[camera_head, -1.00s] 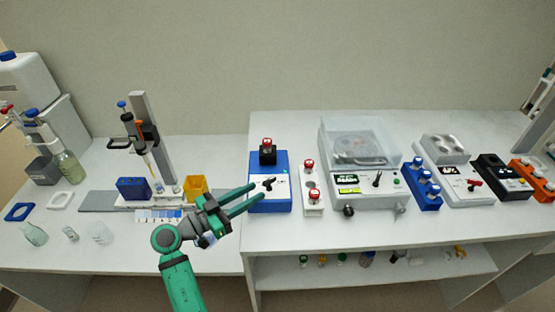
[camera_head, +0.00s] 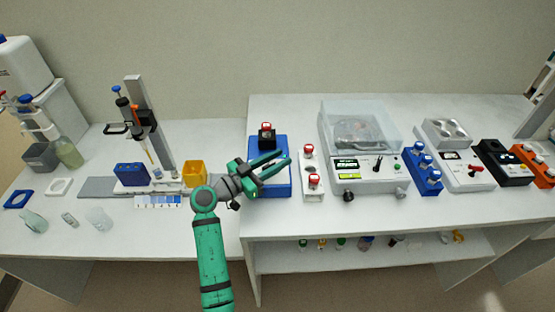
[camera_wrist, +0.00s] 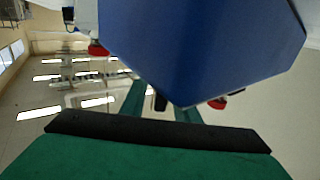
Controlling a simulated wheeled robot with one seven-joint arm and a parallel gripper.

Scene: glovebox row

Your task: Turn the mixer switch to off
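The mixer, a blue box (camera_head: 284,188), stands at the left end of the raised right-hand bench. A black holder (camera_head: 267,143) at its back carries a red-capped tube (camera_head: 266,127). My gripper (camera_head: 283,159) is in front of the mixer's top, fingers pointing right, and hides the small black switch in the head view. In the wrist view the mixer's blue body (camera_wrist: 200,45) fills the top middle. My fingers (camera_wrist: 160,108) are apart there, with a small dark piece showing between them, perhaps the switch. I cannot tell whether they touch it.
A white rack with red-capped tubes (camera_head: 308,181) stands close right of the mixer. Beyond it is a white lidded machine (camera_head: 370,178). A yellow box (camera_head: 195,173) and a pipette stand (camera_head: 150,120) are on the lower left bench. The bench front edge is clear.

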